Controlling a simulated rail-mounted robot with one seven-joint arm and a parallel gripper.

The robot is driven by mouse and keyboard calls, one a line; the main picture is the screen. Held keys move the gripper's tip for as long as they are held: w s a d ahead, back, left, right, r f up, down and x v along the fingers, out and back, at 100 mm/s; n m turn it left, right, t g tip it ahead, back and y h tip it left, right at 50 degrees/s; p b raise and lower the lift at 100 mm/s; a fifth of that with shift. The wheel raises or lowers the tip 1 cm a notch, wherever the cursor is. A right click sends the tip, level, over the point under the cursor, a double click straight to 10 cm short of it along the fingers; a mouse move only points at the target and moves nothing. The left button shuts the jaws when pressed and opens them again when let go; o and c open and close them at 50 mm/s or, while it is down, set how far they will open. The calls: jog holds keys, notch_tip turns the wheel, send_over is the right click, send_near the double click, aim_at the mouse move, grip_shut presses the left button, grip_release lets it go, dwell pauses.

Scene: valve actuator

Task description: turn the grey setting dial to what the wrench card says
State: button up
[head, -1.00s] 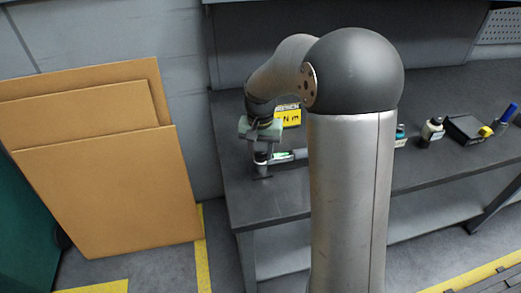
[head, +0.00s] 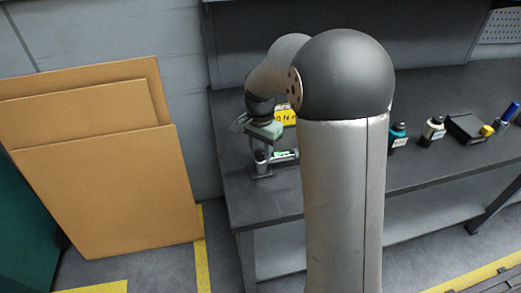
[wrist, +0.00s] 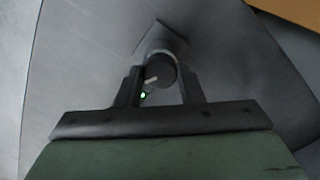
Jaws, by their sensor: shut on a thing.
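The grey setting dial (wrist: 160,72) shows as a round knob between my fingers in the wrist view, with a pale pointer mark on its face. My gripper (wrist: 157,80) is shut on the dial, one finger on each side. In the head view my gripper (head: 263,148) hangs over the dial end of the wrench (head: 285,155), which has a lit green display too small to read. The yellow wrench card (head: 286,116) stands behind my gripper; it is partly covered and its number cannot be read clearly.
The dark bench (head: 240,195) carries the wrench near its left end. To the right are a teal bottle (head: 398,138), a cream bottle (head: 433,129) and a black box (head: 465,129). Brown boards (head: 105,170) lean on the wall at the left. My own arm hides the middle of the bench.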

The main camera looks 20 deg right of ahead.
aim_at(261, 153)
jog(key=m, duration=0.6)
jog(key=shift+m, duration=0.4)
dwell(0.3)
jog(key=o, duration=1)
notch_tip(261, 153, up, 18)
jog(key=shift+f, duration=0.2)
